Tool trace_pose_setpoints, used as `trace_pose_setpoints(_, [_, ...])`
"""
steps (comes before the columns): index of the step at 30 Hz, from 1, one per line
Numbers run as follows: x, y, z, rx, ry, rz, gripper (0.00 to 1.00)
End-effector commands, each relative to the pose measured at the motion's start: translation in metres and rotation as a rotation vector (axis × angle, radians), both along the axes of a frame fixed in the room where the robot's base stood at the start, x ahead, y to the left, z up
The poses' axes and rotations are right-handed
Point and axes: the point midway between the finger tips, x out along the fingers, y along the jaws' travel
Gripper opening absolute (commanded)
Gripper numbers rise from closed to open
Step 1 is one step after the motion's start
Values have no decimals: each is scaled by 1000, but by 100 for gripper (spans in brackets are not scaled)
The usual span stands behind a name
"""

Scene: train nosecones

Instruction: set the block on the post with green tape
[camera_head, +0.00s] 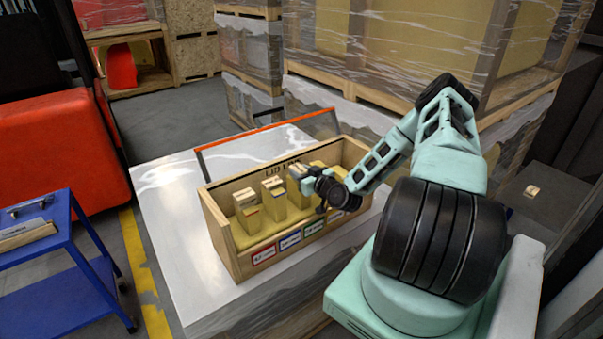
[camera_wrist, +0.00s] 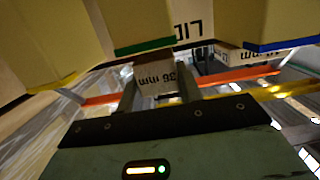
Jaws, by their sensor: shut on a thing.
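My gripper (camera_wrist: 157,90) is shut on a small pale wooden block (camera_wrist: 157,78) marked "36 mm". In the wrist view the block lies between the fingers, right beside the top end of the yellow post with green tape (camera_wrist: 145,46). I cannot tell whether block and post touch. In the head view my gripper (camera_head: 308,182) is inside the open wooden box (camera_head: 222,245), at the third post from the left, largely hiding it.
The post with red tape (camera_head: 248,217) and the post with blue tape (camera_head: 274,200) carry blocks close to the left of my gripper. A post with yellow tape (camera_wrist: 48,84) stands on the other side. A blue cart (camera_head: 62,225) is at the left.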

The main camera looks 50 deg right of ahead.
Motion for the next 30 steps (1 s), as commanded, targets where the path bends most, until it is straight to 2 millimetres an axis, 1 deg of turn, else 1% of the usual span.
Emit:
trace_pose_setpoints(17, [0,0,-12,0,0,0,14])
trace_pose_setpoints(18, [0,0,-11,0,0,0,47])
trace_pose_setpoints(19, [0,0,-11,0,0,0,55])
trace_pose_setpoints(20, [0,0,-10,0,0,0,61])
trace_pose_setpoints(27, [0,0,-11,0,0,0,61])
trace_pose_setpoints(30, [-3,0,-11,-1,1,0,61])
